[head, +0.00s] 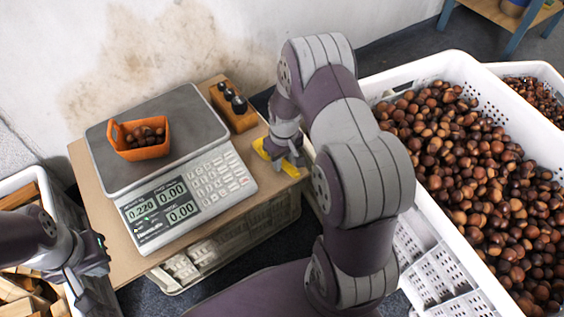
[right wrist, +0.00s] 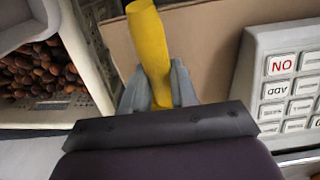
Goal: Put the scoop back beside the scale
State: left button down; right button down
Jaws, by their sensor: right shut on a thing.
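The yellow scoop (head: 262,148) is at the right edge of the board, just right of the scale. In the right wrist view its yellow handle (right wrist: 150,50) sits between the fingers of my right gripper (right wrist: 158,88), which is shut on it. My right gripper (head: 284,152) also shows in the head view, low over the board. Most of the scoop is hidden. The scale (head: 190,190) stands on the board, its display reading 0.220 and 0.00. My left gripper (head: 98,268) is at the lower left; its finger gap is not clear.
An orange basket of chestnuts (head: 139,153) sits on the scale's plate. An orange block with dark knobs (head: 236,108) stands behind the scale's right side. A large white crate of chestnuts (head: 440,66) is at the right. A crate with wooden pieces (head: 22,180) is at the left.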

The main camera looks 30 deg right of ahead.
jog(key=c, duration=0.9)
grip_release()
notch_tip(320, 180, up, 13)
jog(key=p, duration=0.7)
jog(key=shift+m+t, duration=0.3)
jog(key=shift+t, duration=0.1)
jog(key=s+a+r, duration=0.3)
jog(key=s, duration=0.1)
jog(key=s+a+r, duration=0.3)
jog(key=s, duration=0.1)
jog(key=s+a+r, duration=0.3)
jog(key=s+a, duration=0.1)
jog(key=shift+s+r, duration=0.25)
jog(key=shift+s, duration=0.15)
